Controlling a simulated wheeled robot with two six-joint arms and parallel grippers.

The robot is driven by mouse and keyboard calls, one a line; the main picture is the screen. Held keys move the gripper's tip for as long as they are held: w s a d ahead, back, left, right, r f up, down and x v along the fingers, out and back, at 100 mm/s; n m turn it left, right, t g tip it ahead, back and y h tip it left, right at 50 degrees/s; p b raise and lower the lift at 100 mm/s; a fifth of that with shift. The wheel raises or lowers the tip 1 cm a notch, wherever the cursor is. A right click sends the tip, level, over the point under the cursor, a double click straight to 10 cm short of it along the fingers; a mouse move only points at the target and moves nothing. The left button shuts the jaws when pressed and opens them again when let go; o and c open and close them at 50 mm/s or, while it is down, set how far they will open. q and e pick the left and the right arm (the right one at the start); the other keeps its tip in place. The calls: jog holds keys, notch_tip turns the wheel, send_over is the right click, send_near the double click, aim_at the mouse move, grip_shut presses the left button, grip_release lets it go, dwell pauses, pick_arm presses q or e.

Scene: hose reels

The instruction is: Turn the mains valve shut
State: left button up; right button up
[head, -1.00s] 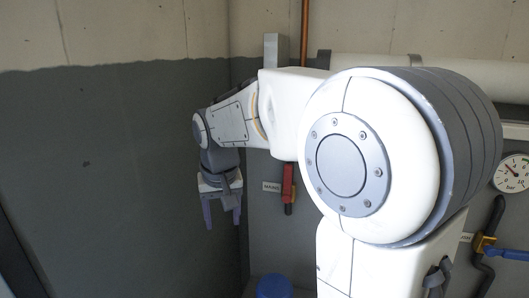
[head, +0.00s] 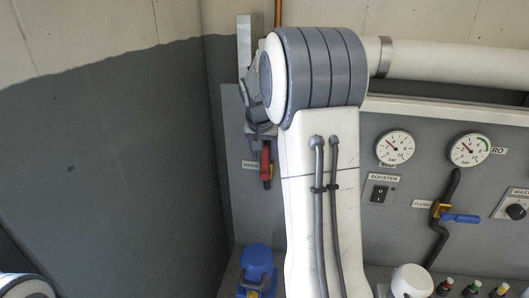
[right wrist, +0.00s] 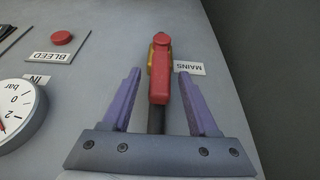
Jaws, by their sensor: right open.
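The mains valve has a red lever (head: 266,158) that hangs upright in the head view, with a little brass showing at its lower end. In the right wrist view the red lever (right wrist: 160,85) lies in line with the dark pipe, over a brass body (right wrist: 151,62). My right gripper (head: 262,138) is at the upper part of the lever, partly hidden by my arm. In the right wrist view its open purple fingers (right wrist: 159,76) stand on either side of the lever, with a gap on both sides. The MAINS label (right wrist: 189,68) is beside the right finger. My left gripper is out of view.
Right of my arm, the panel carries gauges (head: 395,148), a BOOSTER switch (head: 379,194) and a blue flush lever (head: 460,218). A blue object (head: 257,262) stands below the valve. A red BLEED button (right wrist: 62,38) and a gauge (right wrist: 20,115) show in the right wrist view.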

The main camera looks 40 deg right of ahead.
jog(key=shift+w+d+f, duration=0.1)
jog(key=shift+d+f, duration=0.1)
jog(key=shift+f, duration=0.35)
grip_shut()
dwell(1.1)
